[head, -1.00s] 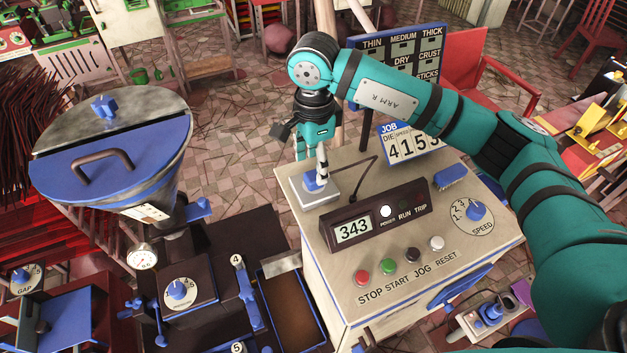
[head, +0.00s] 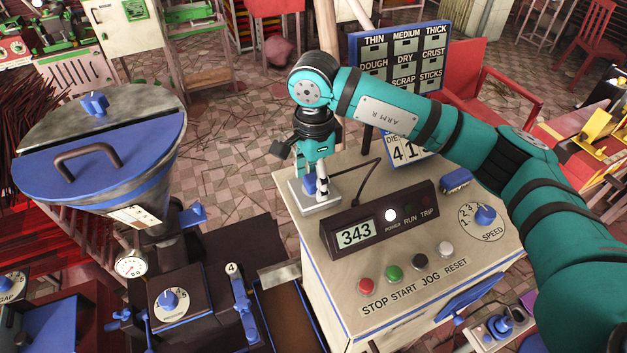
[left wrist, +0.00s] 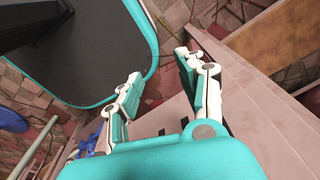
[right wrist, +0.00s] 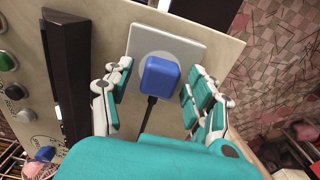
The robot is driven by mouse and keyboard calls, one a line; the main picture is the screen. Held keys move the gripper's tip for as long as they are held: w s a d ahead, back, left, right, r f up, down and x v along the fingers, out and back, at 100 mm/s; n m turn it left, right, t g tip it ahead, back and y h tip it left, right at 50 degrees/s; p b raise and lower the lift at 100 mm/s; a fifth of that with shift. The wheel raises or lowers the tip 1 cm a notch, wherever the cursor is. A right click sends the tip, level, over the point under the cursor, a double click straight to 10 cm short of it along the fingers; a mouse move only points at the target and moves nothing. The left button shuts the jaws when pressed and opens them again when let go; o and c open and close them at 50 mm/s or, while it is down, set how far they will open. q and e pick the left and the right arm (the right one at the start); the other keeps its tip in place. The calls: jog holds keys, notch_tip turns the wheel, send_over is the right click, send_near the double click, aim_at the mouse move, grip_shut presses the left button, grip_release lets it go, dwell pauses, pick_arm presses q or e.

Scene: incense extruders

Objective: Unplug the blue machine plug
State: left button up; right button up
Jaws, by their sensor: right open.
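The blue plug (head: 310,184) sits on a pale square socket plate (head: 302,203) at the back left corner of the control cabinet's top. Its dark cord runs off behind the display box. My right gripper (head: 314,188) points down over it. In the right wrist view, the blue plug (right wrist: 161,76) lies between the two spread fingers of my right gripper (right wrist: 158,72), with a gap showing on both sides. In the left wrist view, my left gripper (left wrist: 158,66) has its fingers apart and nothing between them. The left gripper is outside the head view.
A display box reading 343 (head: 385,218) stands close beside the plate. Push buttons (head: 394,272) and a speed dial (head: 485,215) are nearer the front and right. A job sign (head: 408,150) stands behind. A hopper machine (head: 100,150) is to the left.

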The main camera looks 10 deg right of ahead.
aim_at(314, 177)
jog(key=shift+b, duration=0.8)
dwell(0.4)
grip_shut()
dwell(0.5)
jog(key=shift+r, duration=0.15)
jog(key=shift+r+p, duration=1)
jog(key=shift+r, duration=1.9)
